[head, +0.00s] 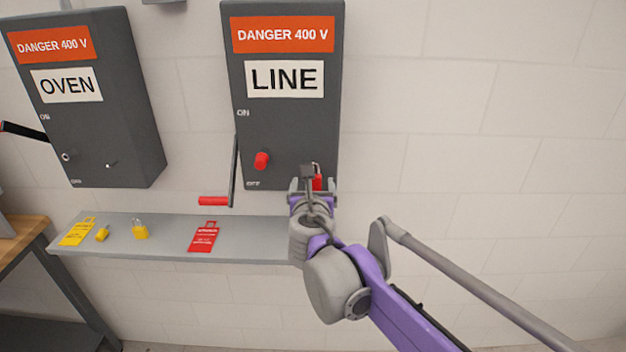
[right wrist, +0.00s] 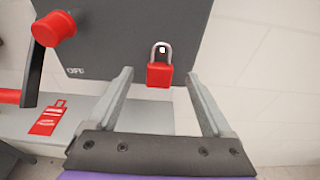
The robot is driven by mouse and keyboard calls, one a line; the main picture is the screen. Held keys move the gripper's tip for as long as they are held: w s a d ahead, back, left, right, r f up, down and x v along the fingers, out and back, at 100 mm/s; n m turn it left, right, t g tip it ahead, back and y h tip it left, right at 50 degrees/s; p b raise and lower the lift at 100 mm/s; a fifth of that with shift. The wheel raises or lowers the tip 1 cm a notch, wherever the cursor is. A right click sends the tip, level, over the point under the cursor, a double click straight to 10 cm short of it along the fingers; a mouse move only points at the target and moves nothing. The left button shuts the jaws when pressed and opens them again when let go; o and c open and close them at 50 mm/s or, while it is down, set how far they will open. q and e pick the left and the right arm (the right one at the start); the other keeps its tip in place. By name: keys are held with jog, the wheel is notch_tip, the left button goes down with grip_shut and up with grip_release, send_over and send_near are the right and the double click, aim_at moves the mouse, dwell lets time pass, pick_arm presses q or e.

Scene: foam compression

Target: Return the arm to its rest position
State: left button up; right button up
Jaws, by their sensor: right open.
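My right gripper (head: 314,190) is at the lower right corner of the LINE box (head: 287,125). Its two fingers stand wide apart in the right wrist view (right wrist: 165,105). A red padlock (right wrist: 160,74) hangs at the bottom edge of the LINE box, beyond and between the open fingers, seemingly untouched. In the head view the padlock (head: 317,182) is partly hidden behind my gripper. My right arm comes in from the lower right. My left gripper is not in view.
A grey shelf (head: 265,250) below holds a red tag (head: 204,237), a yellow tag (head: 78,232) and yellow padlocks (head: 140,230). The LINE lever with red handle (head: 212,201) points down. The OVEN box (head: 85,110) is left. The wall at right is clear.

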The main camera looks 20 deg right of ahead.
jog(key=v, duration=0.6)
jog(key=s+d+f+m+g, duration=0.3)
jog(key=s+d+f+m, duration=0.1)
jog(key=s+f+m, duration=0.5)
jog(key=s+d+f+m+g, duration=0.35)
jog(key=s+f+m, duration=0.3)
jog(key=m, duration=0.45)
jog(key=s+a+f+m+g+y, duration=0.3)
jog(key=s+a+f+m+y, duration=0.1)
jog(key=s+f+m, duration=0.7)
jog(key=shift+s+a+f+m, duration=0.3)
jog(key=shift+a+f+m, duration=0.05)
jog(key=shift+m, duration=0.55)
